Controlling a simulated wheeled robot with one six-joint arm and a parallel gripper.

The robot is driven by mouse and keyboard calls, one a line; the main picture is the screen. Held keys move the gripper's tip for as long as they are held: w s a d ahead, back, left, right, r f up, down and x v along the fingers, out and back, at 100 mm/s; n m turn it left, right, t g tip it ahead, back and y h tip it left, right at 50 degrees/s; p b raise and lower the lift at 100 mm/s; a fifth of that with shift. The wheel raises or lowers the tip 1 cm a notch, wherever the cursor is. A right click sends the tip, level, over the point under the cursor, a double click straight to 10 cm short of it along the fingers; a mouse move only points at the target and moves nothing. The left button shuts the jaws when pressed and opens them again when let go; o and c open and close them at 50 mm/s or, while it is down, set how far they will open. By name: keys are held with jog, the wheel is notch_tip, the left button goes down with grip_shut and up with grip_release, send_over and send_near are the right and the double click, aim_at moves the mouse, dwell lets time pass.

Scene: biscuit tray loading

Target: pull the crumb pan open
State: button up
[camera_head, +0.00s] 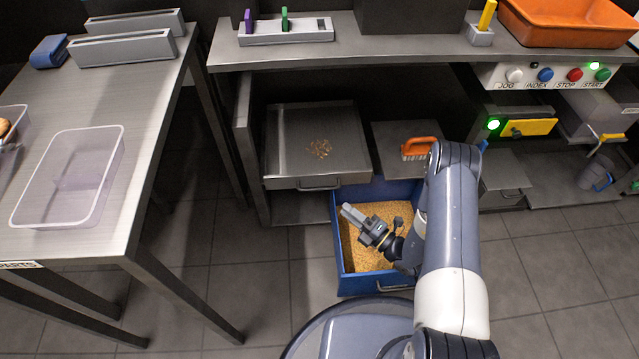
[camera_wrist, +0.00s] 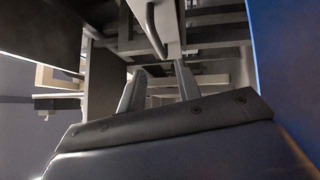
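I cannot tell how far out the pan sits. My gripper (camera_head: 347,211) is in front of and below the pan, right of its handle and over the blue bin. In the wrist view my gripper (camera_wrist: 158,86) has its two fingers apart with nothing between them. A dark bar handle (camera_wrist: 153,28) on a light front shows beyond and above the fingertips, apart from them.
A blue bin (camera_head: 337,262) holding yellow-brown crumbs stands on the floor under my gripper. An orange brush (camera_head: 418,147) lies on a grey surface right of the pan. A side table (camera_head: 150,150) is at left. The floor (camera_head: 240,290) left of the bin is clear.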

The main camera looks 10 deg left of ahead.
jog(key=b+x, duration=0.2)
jog(key=x, duration=0.8)
jog(key=shift+a, duration=0.1)
grip_shut()
dwell(0.3)
